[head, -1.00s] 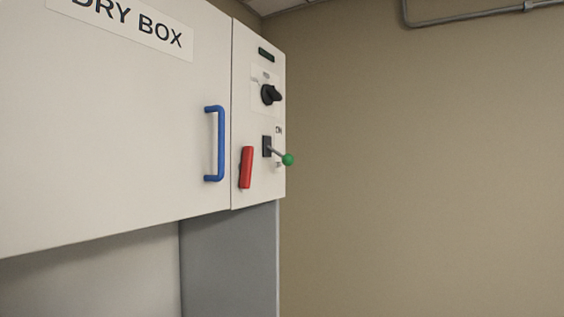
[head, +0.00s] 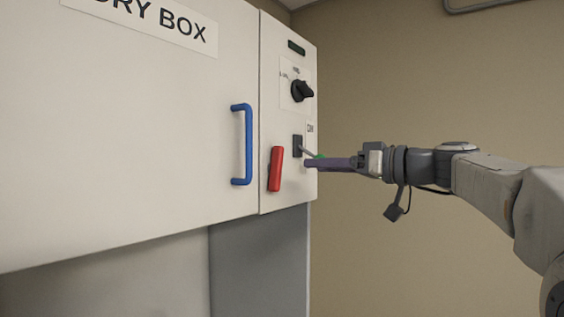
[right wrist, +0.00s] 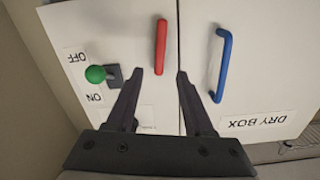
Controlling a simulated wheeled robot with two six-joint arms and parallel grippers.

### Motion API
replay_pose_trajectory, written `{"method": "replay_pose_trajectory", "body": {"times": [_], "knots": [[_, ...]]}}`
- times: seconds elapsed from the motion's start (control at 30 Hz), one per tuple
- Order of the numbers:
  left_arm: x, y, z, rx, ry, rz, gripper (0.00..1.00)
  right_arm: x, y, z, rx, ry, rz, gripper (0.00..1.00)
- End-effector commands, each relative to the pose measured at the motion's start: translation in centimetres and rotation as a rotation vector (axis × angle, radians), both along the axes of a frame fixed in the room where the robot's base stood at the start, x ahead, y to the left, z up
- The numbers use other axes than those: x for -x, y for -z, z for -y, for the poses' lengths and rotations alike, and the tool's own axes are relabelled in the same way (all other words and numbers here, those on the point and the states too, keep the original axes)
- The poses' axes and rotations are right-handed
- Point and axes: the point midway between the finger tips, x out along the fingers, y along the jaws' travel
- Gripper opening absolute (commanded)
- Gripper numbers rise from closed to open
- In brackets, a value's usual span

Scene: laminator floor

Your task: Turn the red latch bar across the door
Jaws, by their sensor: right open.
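The red latch bar (head: 275,169) stands nearly upright on the narrow control panel, right beside the door's edge and not across it. The white door (head: 150,120) has a blue handle (head: 242,145) and looks closed. My right gripper (head: 308,163) comes in from the right, with its fingertips to the right of the bar and in front of the panel. In the right wrist view the two fingers (right wrist: 160,75) are apart and empty, and the red bar (right wrist: 160,46) lies ahead of the gap between them. The fingers do not appear to touch it. My left gripper is not in view.
A lever with a green knob (right wrist: 95,74) sits beside the bar; in the head view my right fingers partly hide it. A black rotary knob (head: 301,91) is higher on the panel. Free room lies right of the cabinet, before the tan wall (head: 420,80).

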Motion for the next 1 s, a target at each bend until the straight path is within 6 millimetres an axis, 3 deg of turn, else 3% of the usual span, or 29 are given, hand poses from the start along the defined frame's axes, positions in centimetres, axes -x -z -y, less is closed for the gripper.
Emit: {"method": "replay_pose_trajectory", "body": {"times": [0.13,0.6,1.0], "knots": [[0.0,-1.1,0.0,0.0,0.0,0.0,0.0,-0.8,-1.0,-0.8,-0.006,-0.001,0.022,0.53],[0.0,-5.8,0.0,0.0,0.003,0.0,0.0,-5.4,-0.9,-7.3,-0.004,-0.001,0.017,0.53],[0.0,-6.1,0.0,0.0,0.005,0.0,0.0,-6.1,-0.5,-8.2,-0.004,0.002,0.019,0.53]]}}
